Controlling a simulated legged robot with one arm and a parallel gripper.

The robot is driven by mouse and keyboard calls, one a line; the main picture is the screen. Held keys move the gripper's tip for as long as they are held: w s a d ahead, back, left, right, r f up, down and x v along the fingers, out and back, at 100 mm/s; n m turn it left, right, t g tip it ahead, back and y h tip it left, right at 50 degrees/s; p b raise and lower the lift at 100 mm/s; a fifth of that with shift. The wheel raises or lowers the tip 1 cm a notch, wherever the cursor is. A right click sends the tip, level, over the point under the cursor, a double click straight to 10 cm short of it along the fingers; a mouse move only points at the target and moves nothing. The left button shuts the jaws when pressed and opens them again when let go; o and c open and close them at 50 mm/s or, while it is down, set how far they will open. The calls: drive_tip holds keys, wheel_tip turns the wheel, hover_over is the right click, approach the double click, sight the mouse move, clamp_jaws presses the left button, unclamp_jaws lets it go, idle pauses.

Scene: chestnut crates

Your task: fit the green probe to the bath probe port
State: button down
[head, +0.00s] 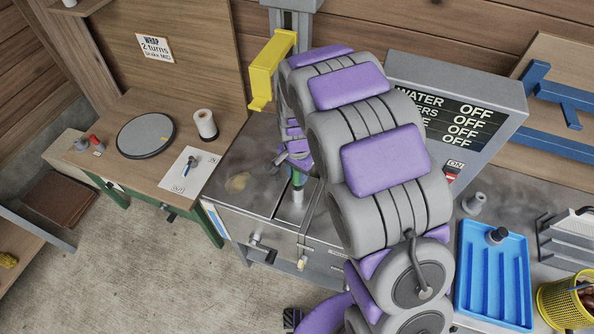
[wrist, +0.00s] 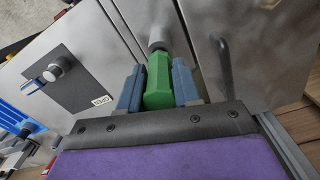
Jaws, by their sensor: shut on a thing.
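The green probe (wrist: 158,82) is held between the two blue-grey fingers of my gripper (wrist: 157,88) in the wrist view. Its far end meets a grey round fitting (wrist: 158,39) on the metal surface; I cannot tell whether it is seated in it. In the head view a little of the green probe (head: 298,178) shows above a pale metal cylinder (head: 297,196) on the steel bath top (head: 250,195). My gripper (head: 296,165) is there, shut on the probe, partly hidden by my arm. Which fitting is the bath probe port is not readable.
A display panel (head: 462,115) reading OFF stands behind my arm. A blue tray (head: 480,305) and a yellow basket (head: 548,312) are at right. A wooden bench with a dark round plate (head: 146,136) and a white card (head: 180,180) is at left. A yellow bracket (head: 268,70) rises behind the bath.

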drive_tip(key=shift+f, duration=1.1)
drive_tip(key=c, duration=0.7)
unclamp_jaws()
drive_tip(key=shift+r, duration=0.1)
wheel_tip(320, 180, up, 17)
drive_tip(key=shift+r+p, duration=0.1)
drive_tip(key=shift+p, duration=0.85)
